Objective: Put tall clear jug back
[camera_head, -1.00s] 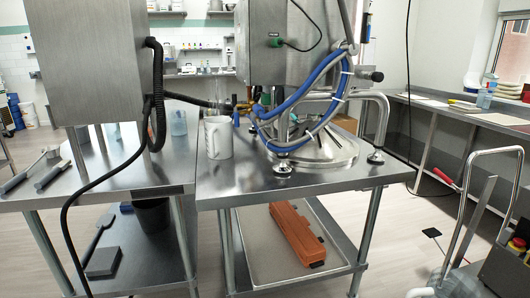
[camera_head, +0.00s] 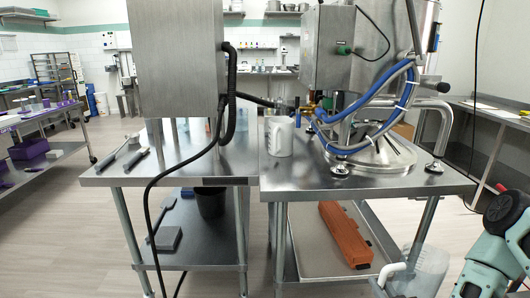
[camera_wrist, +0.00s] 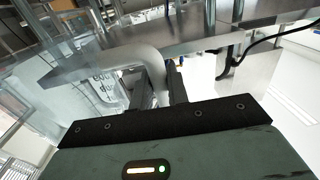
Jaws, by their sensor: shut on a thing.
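The tall clear jug (camera_head: 428,268) is at the bottom right of the head view, in front of the right table, with its pale handle to the left. Its lower part is cut off by the frame. In the wrist view the clear jug wall (camera_wrist: 62,92) fills the left side, and the thick white handle (camera_wrist: 128,58) curves down to my gripper (camera_wrist: 158,86). My gripper is shut on the handle. In the head view my arm shows at the right edge, but the fingertips cannot be made out.
A steel table (camera_head: 350,186) stands ahead, with a white jug (camera_head: 278,137) and a machine with blue hoses (camera_head: 385,95) on it. An orange-brown case (camera_head: 344,235) lies on its lower shelf. A second table (camera_head: 190,170) adjoins on the left. Open floor lies left.

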